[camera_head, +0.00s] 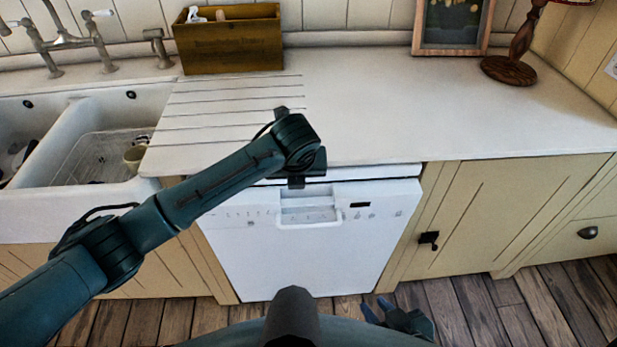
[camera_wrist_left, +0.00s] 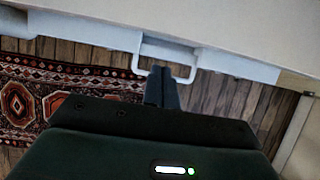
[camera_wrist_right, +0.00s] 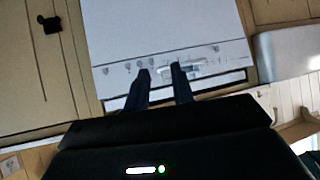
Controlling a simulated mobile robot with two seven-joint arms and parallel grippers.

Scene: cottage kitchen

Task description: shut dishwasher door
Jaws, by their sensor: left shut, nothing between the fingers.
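The white dishwasher (camera_head: 310,245) stands under the counter with its door upright. A thin dark line runs along the door's top edge; I cannot tell whether the door is fully closed. Its handle recess (camera_head: 308,207) is at the top middle, and the handle also shows in the left wrist view (camera_wrist_left: 168,62). My left gripper (camera_head: 296,182) is shut and empty, pointing down just above the handle; its fingertips (camera_wrist_left: 161,72) appear close to the handle, contact unclear. My right gripper (camera_head: 374,309) is low in front of the dishwasher, its fingers (camera_wrist_right: 160,76) apart and empty, facing the door.
The white counter (camera_head: 400,105) overhangs the dishwasher. A cream cupboard (camera_head: 480,215) with a dark latch stands to the right, and a double sink (camera_head: 100,210) to the left. A wooden box (camera_head: 228,42) sits at the back. A patterned rug (camera_wrist_left: 75,85) lies on the plank floor.

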